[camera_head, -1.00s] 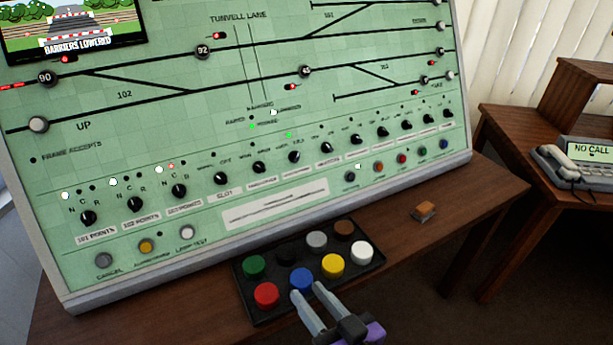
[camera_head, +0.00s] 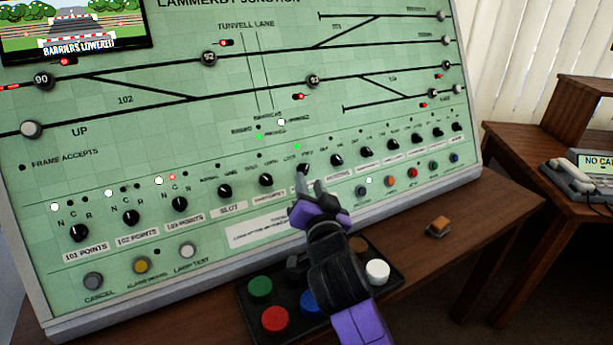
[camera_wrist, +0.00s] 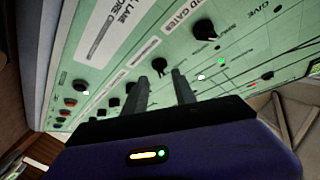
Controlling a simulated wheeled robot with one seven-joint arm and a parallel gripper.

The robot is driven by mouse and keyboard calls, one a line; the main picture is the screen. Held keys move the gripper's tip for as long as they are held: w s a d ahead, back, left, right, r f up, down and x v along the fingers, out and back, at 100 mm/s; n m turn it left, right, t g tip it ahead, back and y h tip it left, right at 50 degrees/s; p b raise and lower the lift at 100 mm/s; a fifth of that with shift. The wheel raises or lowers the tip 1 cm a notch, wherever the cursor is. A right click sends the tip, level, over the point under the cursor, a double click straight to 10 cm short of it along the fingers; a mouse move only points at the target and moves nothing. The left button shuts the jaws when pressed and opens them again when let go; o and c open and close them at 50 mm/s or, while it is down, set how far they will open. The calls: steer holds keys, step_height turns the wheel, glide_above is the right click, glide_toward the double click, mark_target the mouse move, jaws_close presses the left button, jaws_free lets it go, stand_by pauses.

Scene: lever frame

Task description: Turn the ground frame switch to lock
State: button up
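The green panel (camera_head: 120,165) carries a row of black rotary knobs. The switch in front of my gripper is a black knob (camera_head: 304,168) with small lettering above it and a lit green lamp nearby; its label plate below is mostly covered by my gripper. My gripper (camera_head: 309,182) points at this knob with its fingers apart. In the wrist view the knob (camera_wrist: 159,65) shows between and just beyond the two open fingertips (camera_wrist: 160,80). I cannot tell whether they touch it. The pointer's exact setting is too small to read.
Neighbouring knobs stand close on both sides, one at left (camera_head: 266,180) and one at right (camera_head: 337,160). A black button box (camera_head: 246,292) with coloured buttons lies on the desk below my arm. An orange-topped block (camera_head: 438,227) sits to its right.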

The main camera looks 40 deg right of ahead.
mark_target(305, 171)
steer(key=shift+x, duration=2.15)
steer(key=shift+c, duration=0.2)
jaws_close()
